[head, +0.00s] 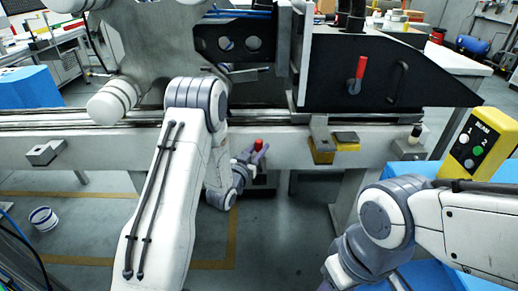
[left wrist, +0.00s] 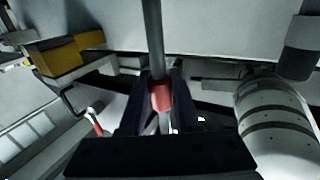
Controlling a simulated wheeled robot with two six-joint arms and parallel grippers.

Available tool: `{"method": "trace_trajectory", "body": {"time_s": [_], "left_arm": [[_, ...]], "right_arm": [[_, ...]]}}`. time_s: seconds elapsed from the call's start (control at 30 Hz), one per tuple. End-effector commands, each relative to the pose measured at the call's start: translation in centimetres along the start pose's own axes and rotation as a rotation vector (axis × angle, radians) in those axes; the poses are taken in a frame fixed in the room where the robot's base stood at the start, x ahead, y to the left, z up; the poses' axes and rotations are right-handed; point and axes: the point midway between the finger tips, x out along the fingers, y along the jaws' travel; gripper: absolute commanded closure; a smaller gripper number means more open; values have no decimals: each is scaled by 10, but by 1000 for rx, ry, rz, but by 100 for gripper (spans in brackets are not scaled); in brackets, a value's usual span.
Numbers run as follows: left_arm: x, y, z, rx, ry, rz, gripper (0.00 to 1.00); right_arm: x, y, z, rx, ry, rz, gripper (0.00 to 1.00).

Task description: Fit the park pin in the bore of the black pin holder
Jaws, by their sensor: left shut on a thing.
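My left gripper (head: 257,154) is in front of the grey beam, low at the middle of the head view. It is shut on the park pin, whose red part (head: 258,145) shows between the fingers. In the left wrist view the two dark fingers (left wrist: 158,98) close on the red collar (left wrist: 160,95) of the pin, and a grey rod (left wrist: 154,30) runs up from it. A dark block (head: 263,181) just below the gripper may be the black pin holder; its bore cannot be made out. My right gripper is out of view.
A long grey beam (head: 220,147) crosses the view behind the gripper. A black plate with a red handle (head: 360,67) stands above it. A yellow block (head: 322,152) and a yellow button box (head: 474,150) are to the right.

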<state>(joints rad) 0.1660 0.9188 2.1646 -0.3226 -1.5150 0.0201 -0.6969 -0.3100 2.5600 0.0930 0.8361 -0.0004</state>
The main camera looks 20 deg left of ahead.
Motion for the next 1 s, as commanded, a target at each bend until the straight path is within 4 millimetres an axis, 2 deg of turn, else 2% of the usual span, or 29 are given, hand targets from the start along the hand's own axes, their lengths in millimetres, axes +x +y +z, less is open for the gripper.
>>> {"method": "trace_trajectory", "body": {"time_s": [1.0], "left_arm": [[0, 0, 27, 0, 1, 0, 100]], "right_arm": [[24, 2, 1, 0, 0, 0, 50]]}}
